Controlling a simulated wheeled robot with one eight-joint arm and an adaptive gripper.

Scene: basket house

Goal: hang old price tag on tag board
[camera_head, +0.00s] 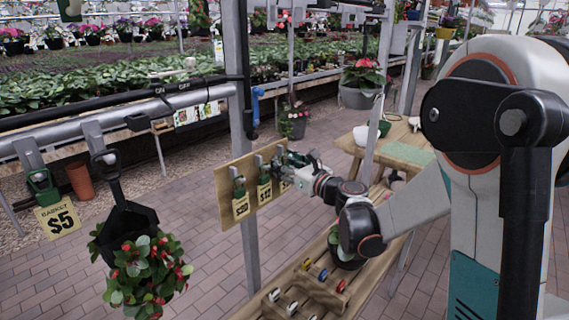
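A third tag (285,186) shows partly at the board's right side, just under my gripper (284,160). My gripper is at the board's right end, and its fingers are too small and overlapped to show whether they hold that tag.
A potted plant with red berries (147,268) hangs from a black hanger at left. A wooden bench (250,308) with a slotted holder of small coloured items (308,290) lies below my arm. The paved floor between is clear.

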